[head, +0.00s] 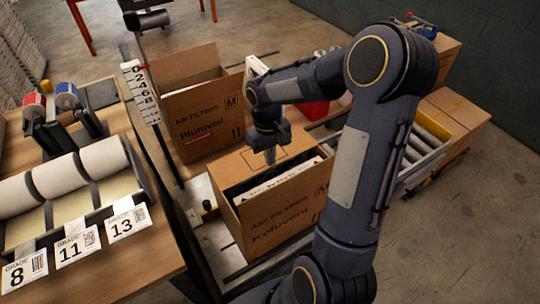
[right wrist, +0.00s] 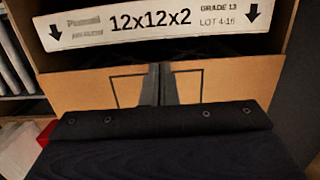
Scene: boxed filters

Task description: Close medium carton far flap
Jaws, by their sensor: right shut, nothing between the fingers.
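The medium carton (head: 285,211), brown and marked Koluvent, stands at the middle of the head view with a white-edged filter inside. Its far flap (head: 232,166) is a brown panel with a printed square outline, at the carton's far side. In the right wrist view the far flap (right wrist: 75,90) spans the picture below the filter's label (right wrist: 160,25). My right gripper (head: 270,157) is shut and empty, pointing down at the far flap. Its fingertips (right wrist: 158,85) overlap the printed outline; I cannot tell whether they touch. My left gripper is not in view.
Another open carton (head: 207,122), marked Plumvent, stands just behind. A wooden bench (head: 150,255) with rolls and grade labels is at the left. A roller conveyor (head: 432,128) and closed cartons (head: 452,112) are at the right. A red bin (head: 314,109) sits behind my arm.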

